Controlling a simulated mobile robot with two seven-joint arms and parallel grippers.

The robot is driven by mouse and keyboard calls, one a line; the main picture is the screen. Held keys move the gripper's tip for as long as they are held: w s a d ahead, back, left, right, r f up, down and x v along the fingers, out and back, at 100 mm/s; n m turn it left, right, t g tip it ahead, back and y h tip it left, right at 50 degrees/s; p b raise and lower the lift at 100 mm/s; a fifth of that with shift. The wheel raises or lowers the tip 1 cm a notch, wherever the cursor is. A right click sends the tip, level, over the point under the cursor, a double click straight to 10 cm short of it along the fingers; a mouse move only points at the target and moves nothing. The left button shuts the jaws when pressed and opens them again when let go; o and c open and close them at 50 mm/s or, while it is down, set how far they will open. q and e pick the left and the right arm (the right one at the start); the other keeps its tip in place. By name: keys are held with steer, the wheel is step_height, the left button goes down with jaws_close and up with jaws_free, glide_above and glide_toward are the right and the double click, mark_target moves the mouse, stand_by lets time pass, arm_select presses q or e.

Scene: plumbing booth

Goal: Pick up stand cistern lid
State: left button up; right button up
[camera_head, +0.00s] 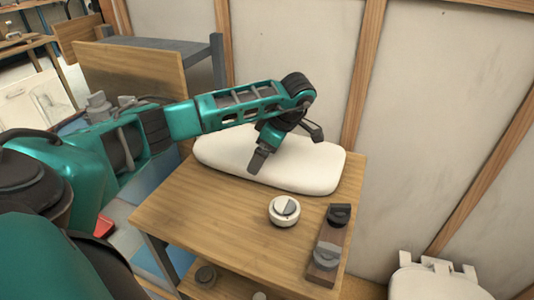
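The white cistern lid (318,170) lies flat on the wooden top of a stand (190,205), towards its back edge by the wall. It is long with rounded corners. My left arm reaches across from the left, and my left gripper (287,148) hangs over the lid's middle. Its two dark fingers look spread apart, one towards the front and one to the right. The front finger overlaps the lid in the picture; I cannot tell whether it touches. The arm and gripper hide part of the lid's back edge. My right gripper is not in view.
A white open-topped cistern (440,283) stands at the lower right. A wooden panel (130,75) and grey bench are behind the arm. Small items lie on a lower shelf.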

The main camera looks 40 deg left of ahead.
arm_select(q)
steer(key=x, duration=0.3)
steer(key=shift+f, duration=0.1)
steer(key=shift+c, duration=0.2)
steer(key=c, duration=1.5)
steer(key=shift+w, duration=0.1)
